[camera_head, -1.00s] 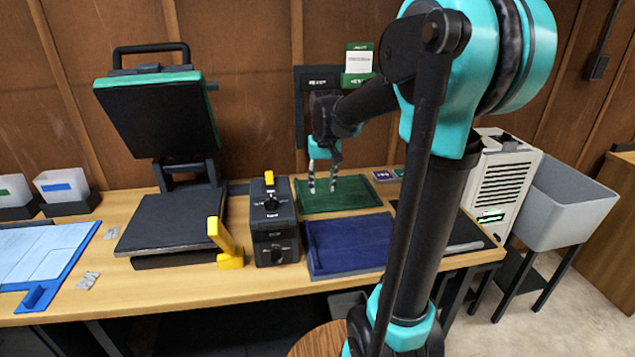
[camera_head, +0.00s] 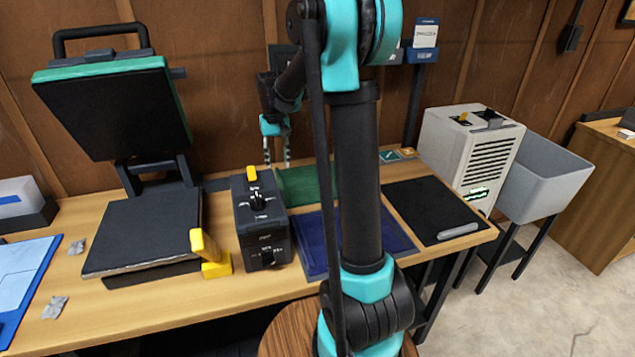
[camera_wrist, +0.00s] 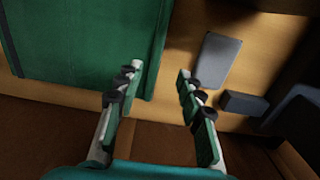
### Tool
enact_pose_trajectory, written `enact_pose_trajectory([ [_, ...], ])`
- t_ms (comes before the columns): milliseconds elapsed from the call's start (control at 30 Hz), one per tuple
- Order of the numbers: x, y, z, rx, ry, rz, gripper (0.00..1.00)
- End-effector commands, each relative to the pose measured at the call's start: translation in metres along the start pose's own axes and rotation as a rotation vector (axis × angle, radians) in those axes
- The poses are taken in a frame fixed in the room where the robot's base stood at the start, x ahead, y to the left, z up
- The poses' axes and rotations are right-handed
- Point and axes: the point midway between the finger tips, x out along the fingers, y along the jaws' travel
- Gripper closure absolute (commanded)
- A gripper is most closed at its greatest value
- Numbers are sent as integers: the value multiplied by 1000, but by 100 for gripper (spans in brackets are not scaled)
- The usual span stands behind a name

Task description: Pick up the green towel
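The green towel (camera_head: 298,184) lies flat at the back of the workbench, partly hidden behind my arm. It fills the upper left of the wrist view (camera_wrist: 85,45). My gripper (camera_head: 278,160) hangs at the towel's back left in the head view, fingers pointing down. In the wrist view my gripper (camera_wrist: 160,72) is open with nothing between its fingers. One fingertip is by the towel's edge and the other is over bare wood beside it. I cannot tell its exact height above the bench.
A navy towel (camera_head: 310,243) lies in front of the green one, partly behind my arm. A black control box (camera_head: 262,222) and a heat press (camera_head: 145,235) stand to the left. A dark mat (camera_head: 420,205) lies right. A grey plate (camera_wrist: 217,62) and dark block (camera_wrist: 243,102) lie near my fingers.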

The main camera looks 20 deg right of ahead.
Motion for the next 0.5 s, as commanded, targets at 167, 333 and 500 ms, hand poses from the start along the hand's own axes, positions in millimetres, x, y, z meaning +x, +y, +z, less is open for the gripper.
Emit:
enact_pose_trajectory([
  [167, 20, 0, 0, 0, 0, 0, 62],
  [333, 30, 1, 0, 0, 0, 0, 62],
  [500, 54, 6, 3, 1, 0, 0, 62],
])
